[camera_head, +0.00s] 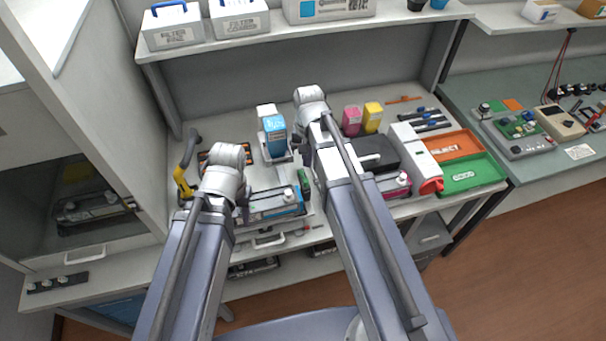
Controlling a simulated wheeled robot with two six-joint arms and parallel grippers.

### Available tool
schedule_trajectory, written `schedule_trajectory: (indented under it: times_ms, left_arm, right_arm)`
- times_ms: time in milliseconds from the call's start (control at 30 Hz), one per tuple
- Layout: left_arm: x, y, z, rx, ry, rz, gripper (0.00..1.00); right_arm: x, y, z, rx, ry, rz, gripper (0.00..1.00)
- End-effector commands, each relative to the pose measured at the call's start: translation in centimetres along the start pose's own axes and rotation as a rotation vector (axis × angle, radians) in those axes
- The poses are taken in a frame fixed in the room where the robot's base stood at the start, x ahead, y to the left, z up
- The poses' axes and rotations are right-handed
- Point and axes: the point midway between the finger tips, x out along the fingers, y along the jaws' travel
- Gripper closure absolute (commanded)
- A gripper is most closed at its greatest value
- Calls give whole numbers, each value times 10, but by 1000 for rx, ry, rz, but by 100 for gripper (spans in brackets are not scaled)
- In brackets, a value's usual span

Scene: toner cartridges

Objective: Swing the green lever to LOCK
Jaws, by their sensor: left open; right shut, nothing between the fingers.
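The green lever (304,179) stands near the right end of a grey cartridge unit with a blue strip (270,206), close to the middle of the workbench. A LOCK mark is too small to make out. My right gripper (304,152) is shut and empty, just above and behind the lever in the picture; my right arm hides part of the space beside it. I cannot tell whether it touches the lever. My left gripper (243,194) is open and empty at the left end of the cartridge unit, its fingers partly hidden by my wrist.
A cyan cartridge bottle (274,133) stands behind the unit. Magenta (352,121) and yellow (372,117) ones stand further right. A yellow-and-black tool (183,180) is at the left.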

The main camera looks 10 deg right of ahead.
Motion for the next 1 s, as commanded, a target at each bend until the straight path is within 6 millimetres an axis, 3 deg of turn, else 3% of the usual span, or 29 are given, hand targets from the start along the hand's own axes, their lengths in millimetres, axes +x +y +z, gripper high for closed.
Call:
schedule_trajectory:
  times_ms: [567, 1000]
  left_arm:
    - [0, 0, 0, 0, 0, 0, 50]
    - [15, 1, -1, 0, 0, 0, 50]
  right_arm:
    - [0, 0, 0, 0, 0, 0, 100]
    - [15, 0, 0, 0, 0, 0, 100]
